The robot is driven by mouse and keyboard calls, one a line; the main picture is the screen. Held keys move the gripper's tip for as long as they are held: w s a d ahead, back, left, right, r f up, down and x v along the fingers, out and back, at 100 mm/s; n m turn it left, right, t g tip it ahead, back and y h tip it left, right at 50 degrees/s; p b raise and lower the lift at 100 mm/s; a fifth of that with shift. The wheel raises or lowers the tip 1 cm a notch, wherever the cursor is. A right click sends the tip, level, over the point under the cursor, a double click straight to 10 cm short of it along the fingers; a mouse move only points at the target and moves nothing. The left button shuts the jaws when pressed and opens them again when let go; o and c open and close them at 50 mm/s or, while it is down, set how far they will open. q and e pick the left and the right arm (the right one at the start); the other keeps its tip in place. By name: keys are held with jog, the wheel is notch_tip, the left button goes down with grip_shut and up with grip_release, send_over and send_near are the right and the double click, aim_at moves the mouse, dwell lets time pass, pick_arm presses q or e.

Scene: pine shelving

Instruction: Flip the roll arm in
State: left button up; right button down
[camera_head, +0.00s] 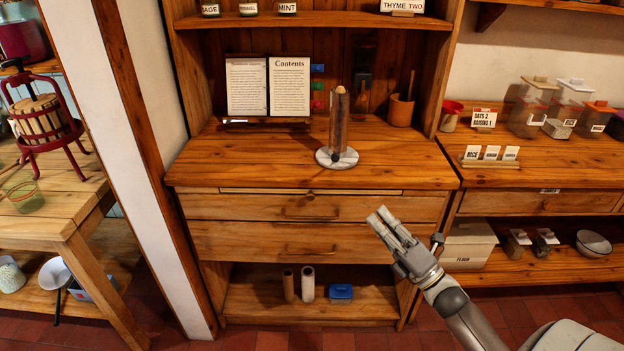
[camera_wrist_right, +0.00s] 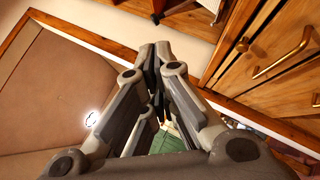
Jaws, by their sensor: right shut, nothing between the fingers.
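An upright brown roll holder (camera_head: 338,120) with a paler top stands on a round grey base (camera_head: 337,158) on the hutch counter. I cannot make out a separate roll arm on it. A small dark fitting (camera_head: 437,240) shows at the hutch's right front edge, partly hidden near my right wrist; I cannot tell what it is. My right gripper (camera_head: 380,216) is shut and empty, in front of the drawers, nearer and lower than the roll holder. In the right wrist view its fingers (camera_wrist_right: 163,52) are together with nothing between them. My left gripper is not in view.
Two closed drawers (camera_head: 308,206) lie under the counter (camera_head: 240,160). Two tubes (camera_head: 307,284) and a blue box (camera_head: 341,292) sit on the low shelf. The front of the counter is clear.

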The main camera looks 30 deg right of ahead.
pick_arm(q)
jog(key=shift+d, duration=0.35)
pick_arm(e)
jog(key=shift+r, duration=0.25)
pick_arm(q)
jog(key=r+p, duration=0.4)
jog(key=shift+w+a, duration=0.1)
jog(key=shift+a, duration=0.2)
pick_arm(e)
send_near(336, 160)
jog(key=a+x, duration=0.1)
jog(key=x, duration=0.6)
jog(key=shift+f, duration=0.4)
